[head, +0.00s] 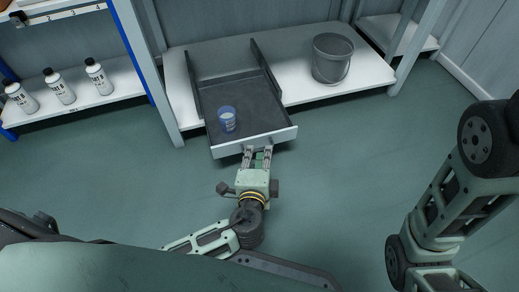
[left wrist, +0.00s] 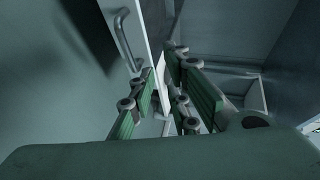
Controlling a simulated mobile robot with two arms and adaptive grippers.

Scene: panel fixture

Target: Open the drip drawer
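The drip drawer (head: 238,93) is a dark grey tray with a pale front panel (head: 230,149). It stands pulled out over the front edge of the white lower shelf. A small clear blue cup (head: 227,119) stands inside it near the front. My left gripper (head: 257,152) is at the middle of the drawer front, with its fingers apart. In the left wrist view, a bar handle (left wrist: 122,40) shows on the panel, beyond and left of the open green-padded fingers (left wrist: 160,82). The fingers do not appear closed on the handle. My right gripper is out of view.
A grey bucket (head: 332,58) stands on the shelf (head: 295,84) right of the drawer. Several white bottles (head: 60,86) stand on the left shelf. Grey rack posts (head: 158,85) flank the drawer. The green floor (head: 340,150) in front is clear.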

